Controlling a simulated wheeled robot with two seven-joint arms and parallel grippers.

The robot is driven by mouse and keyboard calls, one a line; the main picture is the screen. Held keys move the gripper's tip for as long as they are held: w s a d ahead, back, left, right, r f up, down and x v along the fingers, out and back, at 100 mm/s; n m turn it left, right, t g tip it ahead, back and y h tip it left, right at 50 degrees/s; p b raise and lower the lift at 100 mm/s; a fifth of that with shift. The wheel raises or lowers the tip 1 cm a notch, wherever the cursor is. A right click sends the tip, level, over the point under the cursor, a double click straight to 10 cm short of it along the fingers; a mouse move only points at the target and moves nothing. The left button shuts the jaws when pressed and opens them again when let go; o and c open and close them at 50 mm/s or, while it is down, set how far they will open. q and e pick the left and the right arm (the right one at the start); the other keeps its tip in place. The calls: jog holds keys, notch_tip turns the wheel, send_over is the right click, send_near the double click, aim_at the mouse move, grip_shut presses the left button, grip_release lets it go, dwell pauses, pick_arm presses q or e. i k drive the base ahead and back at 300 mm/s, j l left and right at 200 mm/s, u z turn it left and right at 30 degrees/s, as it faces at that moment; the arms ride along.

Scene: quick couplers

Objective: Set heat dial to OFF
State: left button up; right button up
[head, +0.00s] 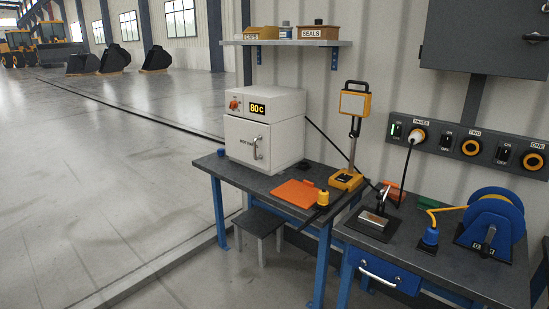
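The heat dial (234,104) is a small orange-red knob on the upper front of a white box oven (266,128). It is too small to tell which mark it points at. The display (257,108) to the right of the dial is lit and reads 80 C. The oven door (247,141) below, with a metal handle, looks closed. The oven stands on the left dark-topped bench (262,185). Neither of my grippers shows in the head view.
An orange mat (294,194), a yellow-capped item (323,197) and a yellow work lamp (354,104) are right of the oven. A shelf (285,43) hangs above it. A stool (256,222) stands under the bench. A blue cable reel (491,222) sits on the right bench. Floor at left is clear.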

aim_at(233, 104)
jog(key=i+j+u, duration=0.1)
jog(key=i+j, duration=0.2)
jog(key=i, duration=0.2)
jog(key=i+j+u, duration=0.1)
jog(key=i, duration=0.35)
jog(key=i+j+u, duration=0.1)
jog(key=i+j, duration=0.2)
jog(key=i, duration=0.2)
